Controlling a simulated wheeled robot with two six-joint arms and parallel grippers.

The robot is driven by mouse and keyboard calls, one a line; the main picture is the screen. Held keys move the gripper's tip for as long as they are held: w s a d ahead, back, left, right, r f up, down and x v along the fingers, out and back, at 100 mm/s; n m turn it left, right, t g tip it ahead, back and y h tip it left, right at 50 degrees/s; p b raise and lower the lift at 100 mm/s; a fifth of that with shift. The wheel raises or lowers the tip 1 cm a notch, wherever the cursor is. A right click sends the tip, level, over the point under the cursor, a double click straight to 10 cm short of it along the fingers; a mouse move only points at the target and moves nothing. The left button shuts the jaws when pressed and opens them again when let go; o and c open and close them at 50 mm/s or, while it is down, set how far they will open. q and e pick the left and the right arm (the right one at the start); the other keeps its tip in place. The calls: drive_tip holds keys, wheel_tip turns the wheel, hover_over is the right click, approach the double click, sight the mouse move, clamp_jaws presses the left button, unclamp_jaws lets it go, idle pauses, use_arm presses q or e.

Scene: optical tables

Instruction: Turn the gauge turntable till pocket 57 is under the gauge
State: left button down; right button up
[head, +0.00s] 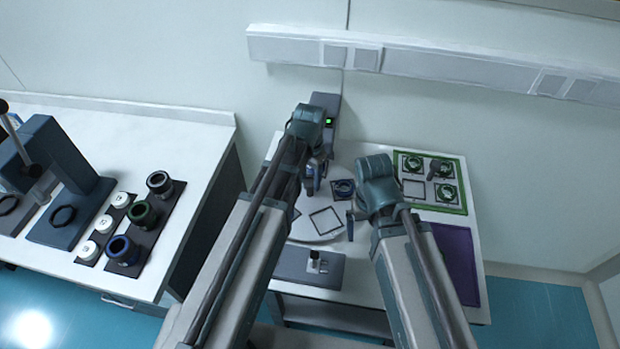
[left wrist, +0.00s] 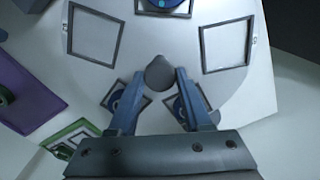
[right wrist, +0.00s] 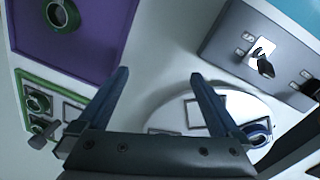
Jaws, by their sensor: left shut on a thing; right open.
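The gauge turntable (head: 318,228) is a white disc with square dark-framed pockets; it also shows in the left wrist view (left wrist: 130,60). Some pockets hold blue-ringed parts (left wrist: 163,4), and others, such as the left pocket (left wrist: 95,35), are empty. I cannot read pocket numbers. The gauge (head: 325,108) is a grey unit with a small green display at the table's back; my left arm partly covers it. My left gripper (left wrist: 160,76) is shut on a grey round knob (left wrist: 159,70) over the disc. My right gripper (right wrist: 160,73) is open and empty, at the disc's right.
A green-framed tray (head: 430,208) with several ringed parts lies at the back right. A purple mat (head: 456,262) lies in front of it. A grey plate (head: 290,265) with a small fitting lies at the front. A separate bench (head: 190,150) stands left.

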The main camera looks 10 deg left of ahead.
sight(310, 182)
use_arm(q)
drive_tip(key=shift+c, duration=1.7)
unclamp_jaws()
drive_tip(key=shift+r, duration=0.1)
wheel_tip(310, 182, up, 14)
drive_tip(key=p, duration=1.3)
drive_tip(key=shift+f+p, duration=0.2)
drive_tip(key=shift+p, duration=0.2)
drive_tip(key=shift+f, duration=0.15)
wheel_tip(310, 182, down, 13)
drive_tip(key=b, duration=1.3)
